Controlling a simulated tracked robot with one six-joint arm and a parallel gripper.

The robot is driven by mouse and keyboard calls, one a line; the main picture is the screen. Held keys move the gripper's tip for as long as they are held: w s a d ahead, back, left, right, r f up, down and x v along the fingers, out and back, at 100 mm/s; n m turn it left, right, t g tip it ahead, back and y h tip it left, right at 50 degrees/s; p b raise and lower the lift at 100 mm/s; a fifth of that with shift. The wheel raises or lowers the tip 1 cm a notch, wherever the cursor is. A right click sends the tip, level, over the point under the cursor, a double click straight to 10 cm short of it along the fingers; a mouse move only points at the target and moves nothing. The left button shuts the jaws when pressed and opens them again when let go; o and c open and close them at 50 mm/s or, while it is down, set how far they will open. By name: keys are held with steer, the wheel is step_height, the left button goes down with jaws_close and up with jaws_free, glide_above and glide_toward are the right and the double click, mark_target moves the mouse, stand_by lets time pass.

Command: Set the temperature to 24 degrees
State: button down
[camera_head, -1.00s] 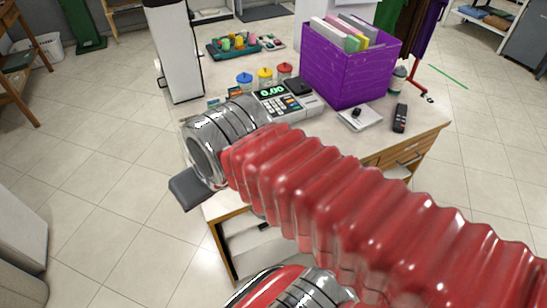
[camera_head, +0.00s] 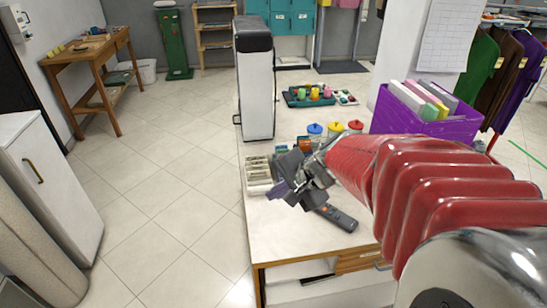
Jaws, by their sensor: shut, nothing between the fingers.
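A dark remote control (camera_head: 337,217) lies on the white counter near its front edge. Its display and key markings are too small to read. My gripper (camera_head: 283,184) is above the counter, left of and close to the remote, beside a tray of light slips. Its dark jaws are shut and hold nothing. I cannot tell whether the jaws touch anything. My red arm hides the middle and right of the counter. A small white box (camera_head: 16,21) is on the left wall; I cannot tell what it is.
The counter (camera_head: 290,240) also bears a tall white unit (camera_head: 257,85), a slip tray (camera_head: 258,172), lidded jars (camera_head: 335,128), a teal tray (camera_head: 309,97) and a purple box (camera_head: 465,128). Open tiled floor (camera_head: 165,190) lies left. A white cabinet (camera_head: 50,180) stands further left.

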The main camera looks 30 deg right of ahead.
steer(key=w+d+f+m+t+h, duration=0.1)
steer(key=d+f+m, duration=0.15)
steer(key=d, duration=0.25)
steer(key=w+d+f+m, duration=0.1)
steer(key=w+d+m, duration=0.1)
steer(key=d+m, duration=0.25)
steer(key=m+t+h, duration=0.1)
steer(key=m+h, duration=0.2)
steer(key=m, duration=0.4)
glide_above(331, 213)
steer(key=s, duration=0.1)
step_height(331, 213, down, 5)
steer(key=shift+s+f, duration=0.1)
steer(key=shift+f, duration=0.1)
steer(key=shift+f, duration=0.15)
steer(key=shift+f, duration=4.25)
steer(key=shift+f, duration=0.7)
steer(key=shift+r, duration=0.75)
steer(key=shift+r, duration=0.15)
